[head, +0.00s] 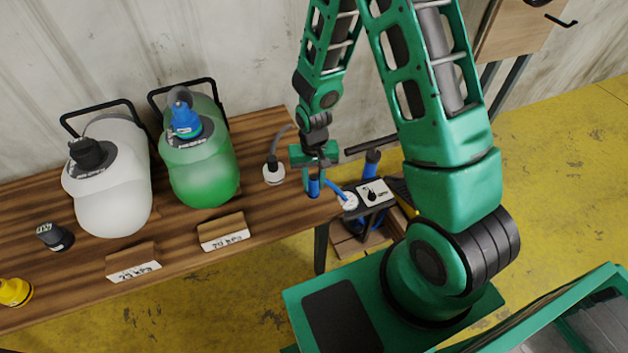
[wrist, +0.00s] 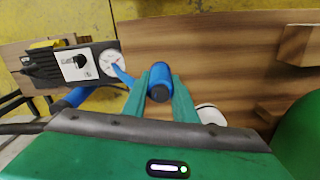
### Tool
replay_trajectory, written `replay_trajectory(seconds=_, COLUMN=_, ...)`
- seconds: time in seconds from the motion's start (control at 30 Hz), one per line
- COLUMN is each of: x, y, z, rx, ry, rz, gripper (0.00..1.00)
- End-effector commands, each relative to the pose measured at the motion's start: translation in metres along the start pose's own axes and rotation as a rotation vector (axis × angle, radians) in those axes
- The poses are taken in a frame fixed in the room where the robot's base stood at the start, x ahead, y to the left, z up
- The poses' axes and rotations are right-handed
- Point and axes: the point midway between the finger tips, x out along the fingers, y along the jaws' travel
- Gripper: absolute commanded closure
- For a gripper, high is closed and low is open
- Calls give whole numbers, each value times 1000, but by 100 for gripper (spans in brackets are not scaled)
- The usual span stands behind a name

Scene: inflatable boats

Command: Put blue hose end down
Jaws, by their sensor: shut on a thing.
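My gripper (head: 318,172) is over the right end of the wooden table (head: 265,228). Its green fingers (wrist: 160,88) are shut on the blue hose end (wrist: 161,78), a short blue cylinder with a dark tip. The hose end also shows below the gripper in the head view (head: 314,187). Blue hose (wrist: 75,98) runs left of the fingers in the wrist view, near the pump unit. Whether the hose end touches the table top is unclear.
A pump unit (wrist: 75,68) with a white gauge (head: 350,201) stands by the table's right end. A white fitting (head: 273,174) is left of my gripper. A green tank (head: 200,170), a white tank (head: 108,190) and two label blocks (head: 223,231) stand farther left.

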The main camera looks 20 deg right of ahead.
Motion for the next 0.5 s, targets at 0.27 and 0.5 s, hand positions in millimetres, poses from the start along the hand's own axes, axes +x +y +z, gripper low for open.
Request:
replay_trajectory(seconds=0.27, x=1, y=0, z=0, rx=0, ry=0, rz=0, gripper=56)
replay_trajectory(seconds=0.5, x=-2, y=0, z=0, rx=0, ry=1, rz=0, gripper=56)
